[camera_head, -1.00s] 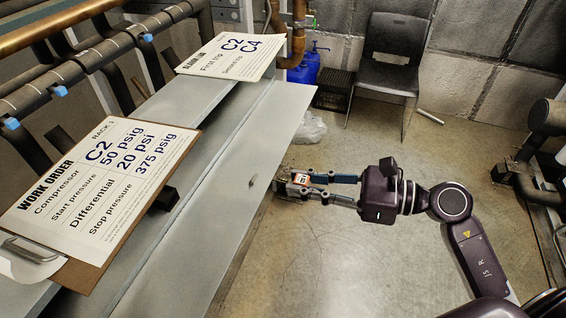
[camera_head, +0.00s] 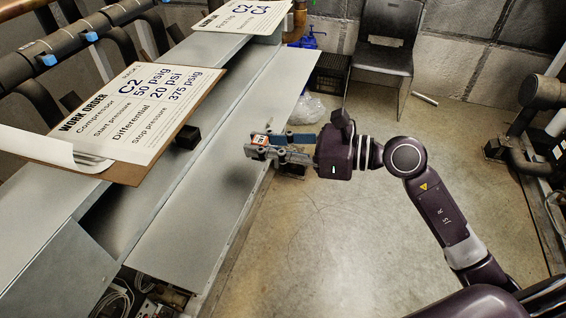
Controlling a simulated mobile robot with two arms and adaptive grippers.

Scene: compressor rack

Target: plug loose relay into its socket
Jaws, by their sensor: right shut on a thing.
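My right gripper (camera_head: 270,146) reaches in from the right and is shut on a small relay (camera_head: 261,140) with an orange and white label. It holds the relay in the air over the right part of the grey metal panel (camera_head: 232,150). The relay's lower part is hidden by the fingers. I cannot make out a relay socket in this view. My left gripper is not in view.
A clipboard with a work order (camera_head: 140,115) lies on the metal rack at the left. A second sign (camera_head: 243,15) stands at the far end. A black chair (camera_head: 384,62) and a black crate (camera_head: 331,72) stand behind. Cables (camera_head: 118,300) show below the panel.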

